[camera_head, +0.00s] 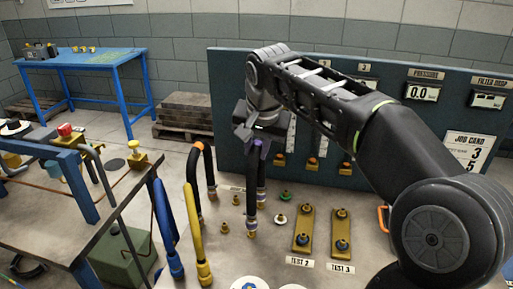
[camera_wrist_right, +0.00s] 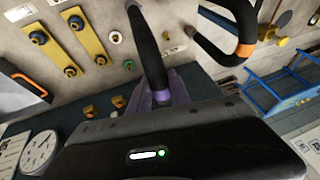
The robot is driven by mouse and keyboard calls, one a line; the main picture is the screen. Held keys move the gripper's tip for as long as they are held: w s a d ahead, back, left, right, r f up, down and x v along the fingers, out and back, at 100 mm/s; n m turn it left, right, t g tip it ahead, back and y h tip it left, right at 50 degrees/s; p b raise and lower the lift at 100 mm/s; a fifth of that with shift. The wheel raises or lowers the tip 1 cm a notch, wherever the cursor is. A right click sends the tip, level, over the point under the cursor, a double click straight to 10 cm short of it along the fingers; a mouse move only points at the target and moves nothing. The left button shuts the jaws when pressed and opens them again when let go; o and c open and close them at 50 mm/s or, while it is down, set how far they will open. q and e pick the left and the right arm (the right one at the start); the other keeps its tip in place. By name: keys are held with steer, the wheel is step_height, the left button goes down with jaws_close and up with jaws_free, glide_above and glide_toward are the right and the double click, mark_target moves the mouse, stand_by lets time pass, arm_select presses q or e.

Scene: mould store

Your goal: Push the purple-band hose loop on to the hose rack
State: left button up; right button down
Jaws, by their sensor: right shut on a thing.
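The purple-band hose loop (camera_head: 252,190) is a black bent hose with purple near its top and its lower end. It stands roughly upright at the left part of the grey deck. My right gripper (camera_head: 258,143) reaches over from the right and is shut on its upper part. In the right wrist view the black hose (camera_wrist_right: 147,45) runs away from the jaws (camera_wrist_right: 172,92), with a purple band (camera_wrist_right: 164,94) close to them. The gripper hides the top of the loop. I cannot tell which part is the hose rack. My left gripper is not in view.
A dark gauge panel (camera_head: 233,100) rises behind. A workbench (camera_head: 90,215) is at left.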

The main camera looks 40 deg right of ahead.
steer(key=shift+f, duration=0.2)
steer(key=shift+f+b, duration=0.35)
steer(key=shift+b, duration=0.15)
steer(key=shift+f+b, duration=0.5)
steer(key=shift+f, duration=0.2)
stand_by(1.1)
steer(key=c, duration=1.1)
jaws_free()
steer(key=v, duration=0.7)
steer(key=shift+s+r, duration=0.2)
steer(key=shift+r, duration=0.15)
steer(key=shift+f, duration=0.1)
